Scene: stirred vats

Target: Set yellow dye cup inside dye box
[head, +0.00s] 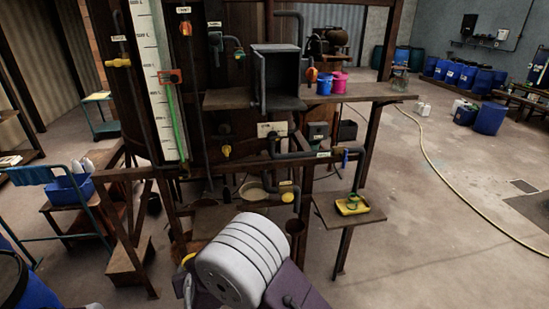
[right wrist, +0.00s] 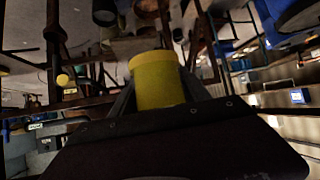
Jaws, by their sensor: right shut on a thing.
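The yellow dye cup (right wrist: 157,82) is in the right wrist view, held between the two dark fingers of my right gripper (right wrist: 160,95). The cup's lower part is hidden behind the gripper body. Neither the cup nor my right gripper can be made out in the head view. The likely dye box is a grey open-fronted box (head: 258,82) on the wooden shelf of the vat frame in the head view. Its opening faces me and its dark inside looks empty. My left gripper is not in view.
A blue cup (head: 324,84) and a pink cup (head: 339,83) stand on the shelf (head: 370,91) right of the box. Pipes and valves run below it. A yellow tray (head: 352,207) with a green item sits on a lower ledge. The floor at right is mostly clear.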

